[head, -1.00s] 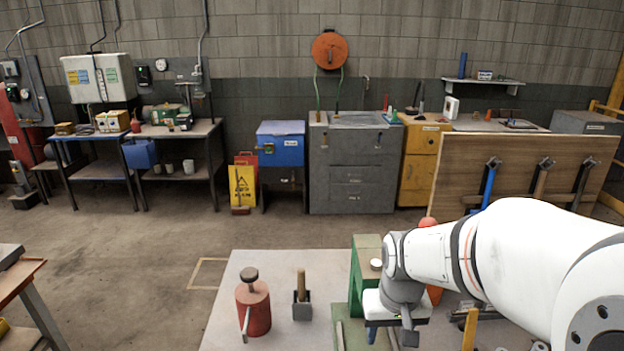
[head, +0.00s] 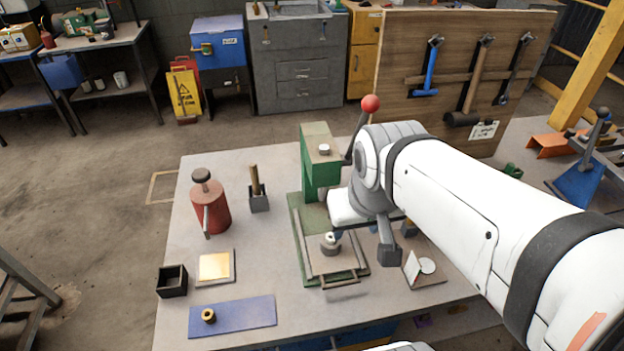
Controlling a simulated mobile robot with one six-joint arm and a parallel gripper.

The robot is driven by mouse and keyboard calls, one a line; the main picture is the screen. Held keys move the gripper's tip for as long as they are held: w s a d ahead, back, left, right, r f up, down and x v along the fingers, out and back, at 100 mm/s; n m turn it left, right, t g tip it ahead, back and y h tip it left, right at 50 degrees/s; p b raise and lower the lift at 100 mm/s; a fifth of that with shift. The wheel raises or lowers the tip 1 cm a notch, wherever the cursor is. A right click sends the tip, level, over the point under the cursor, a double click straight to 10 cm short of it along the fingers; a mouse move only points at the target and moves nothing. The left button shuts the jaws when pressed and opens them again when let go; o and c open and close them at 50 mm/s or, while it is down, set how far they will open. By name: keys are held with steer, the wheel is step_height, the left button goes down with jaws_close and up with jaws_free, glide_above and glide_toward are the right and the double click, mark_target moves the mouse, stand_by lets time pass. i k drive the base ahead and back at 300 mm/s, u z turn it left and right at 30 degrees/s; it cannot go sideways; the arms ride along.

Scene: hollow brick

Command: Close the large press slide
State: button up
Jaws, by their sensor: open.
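The large press is a green upright frame (head: 318,150) on a green base, standing on the grey worktable. Its slide (head: 322,262) is a flat plate that lies forward of the upright, with a bar handle (head: 341,283) at its front end. A round metal part (head: 330,243) sits on the slide. My gripper (head: 372,230) is above and to the right of the slide, beside the upright. It is open and appears empty. Its fingers are partly hidden by my wrist, and I cannot tell whether they touch the press.
A red-knobbed lever (head: 369,104) rises behind my wrist. A red canister (head: 210,205), a small grey holder (head: 258,197), a black box (head: 172,281), a yellow-topped plate (head: 215,267) and a blue mat (head: 235,315) lie left. A white angled piece (head: 414,268) is right. A tool board (head: 460,75) stands behind.

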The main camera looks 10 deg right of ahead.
mark_target(325, 259)
steer(key=z, duration=0.7)
steer(key=k, duration=1.6)
steer(key=u, duration=0.6)
steer(key=i, duration=1)
